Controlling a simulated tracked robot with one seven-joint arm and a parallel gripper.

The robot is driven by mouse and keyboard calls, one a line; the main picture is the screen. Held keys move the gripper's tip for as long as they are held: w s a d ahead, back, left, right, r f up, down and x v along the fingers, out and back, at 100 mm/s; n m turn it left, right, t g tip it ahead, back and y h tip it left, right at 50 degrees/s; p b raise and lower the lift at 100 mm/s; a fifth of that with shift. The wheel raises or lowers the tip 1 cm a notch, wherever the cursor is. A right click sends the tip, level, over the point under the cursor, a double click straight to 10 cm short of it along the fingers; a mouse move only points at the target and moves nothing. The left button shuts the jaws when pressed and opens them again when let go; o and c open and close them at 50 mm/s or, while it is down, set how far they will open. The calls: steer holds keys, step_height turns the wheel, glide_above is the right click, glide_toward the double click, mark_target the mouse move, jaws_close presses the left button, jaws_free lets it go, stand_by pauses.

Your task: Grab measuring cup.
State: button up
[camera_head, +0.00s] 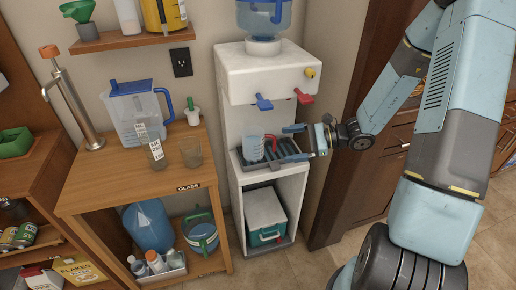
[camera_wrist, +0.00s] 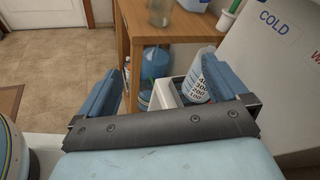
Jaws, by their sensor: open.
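A clear measuring cup (camera_head: 253,148) stands upright on the drip tray (camera_head: 238,163) of the water dispenser. A red part beside it looks like its handle. My gripper (camera_head: 290,143) is open and empty, just right of the cup, with its fingers pointing left toward it. In the wrist view the cup (camera_wrist: 194,84) shows its printed numbers ahead of my gripper (camera_wrist: 160,70). It appears near the right finger, which hides part of it. I cannot tell whether they touch.
The white dispenser (camera_head: 262,72) has blue and red taps above the cup. A wooden table (camera_head: 120,180) at left holds a large blue-handled pitcher (camera_head: 138,112) and glasses. A white and teal box (camera_head: 265,215) sits in the dispenser's lower opening. Brown cabinets stand at right.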

mark_target(263, 141)
steer(key=w+d+f+m+t, duration=0.2)
steer(key=w+f+m+t, duration=0.45)
steer(key=f+m, duration=0.25)
steer(key=shift+t+y, duration=0.3)
steer(key=shift+t, duration=0.05)
steer(key=x, duration=0.7)
steer(key=shift+s+a+f, duration=0.1)
steer(key=shift+a+f, duration=0.05)
steer(key=shift+a, duration=0.15)
steer(key=shift+x, duration=2.95)
steer(key=shift+d, duration=0.1)
steer(key=shift+c, duration=0.2)
steer(key=c, duration=1.2)
steer(key=shift+r, duration=0.2)
